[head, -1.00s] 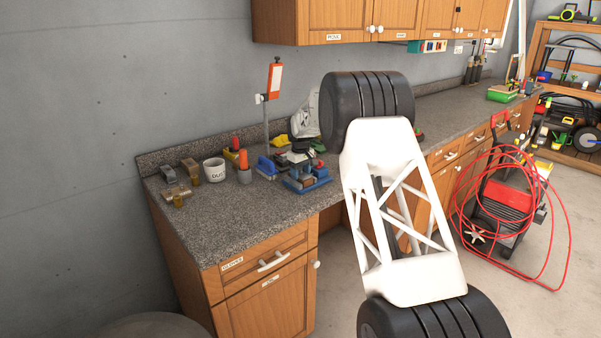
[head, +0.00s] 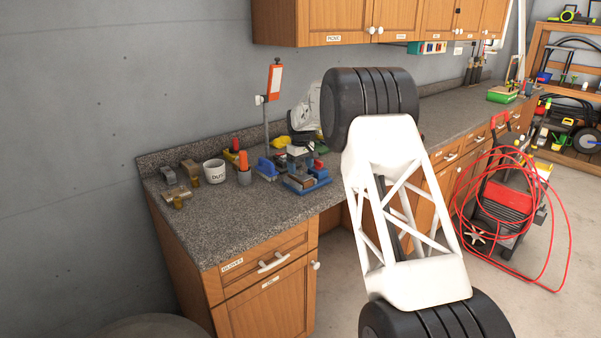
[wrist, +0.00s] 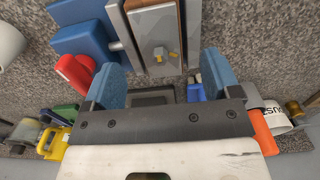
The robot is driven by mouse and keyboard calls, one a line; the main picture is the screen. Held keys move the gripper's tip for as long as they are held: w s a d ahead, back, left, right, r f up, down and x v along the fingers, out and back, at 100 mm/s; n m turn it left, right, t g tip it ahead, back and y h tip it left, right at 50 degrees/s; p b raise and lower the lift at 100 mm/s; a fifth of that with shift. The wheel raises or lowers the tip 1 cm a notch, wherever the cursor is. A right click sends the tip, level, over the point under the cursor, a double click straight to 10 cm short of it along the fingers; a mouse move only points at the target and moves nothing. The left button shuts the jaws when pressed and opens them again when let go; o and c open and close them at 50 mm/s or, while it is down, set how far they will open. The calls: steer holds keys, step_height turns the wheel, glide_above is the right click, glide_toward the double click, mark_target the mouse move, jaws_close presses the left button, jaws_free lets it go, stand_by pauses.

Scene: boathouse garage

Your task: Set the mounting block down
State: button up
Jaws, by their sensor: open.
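A grey block with two small brass-coloured bolts (wrist: 153,38), which I take to be the mounting block, lies against a brown wooden strip at the blue vise (wrist: 82,38) in the wrist view. Whether the vise clamps it is unclear. My gripper (wrist: 160,68) has its two blue fingers apart, on either side below the block in the picture, with nothing seen held between them. In the head view the blue vise (head: 308,186) stands on the granite counter (head: 245,215). My gripper is small and partly hidden above it there, and the block is too small to make out.
A white cup (head: 214,171), a grey holder with an orange-handled tool (head: 244,171) and metal fittings (head: 177,195) stand left of the vise. A blue object (head: 266,168) sits close beside it. An orange-topped post (head: 274,80) rises behind. The counter's front left is clear.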

steer(key=shift+r, duration=2.2)
jaws_close()
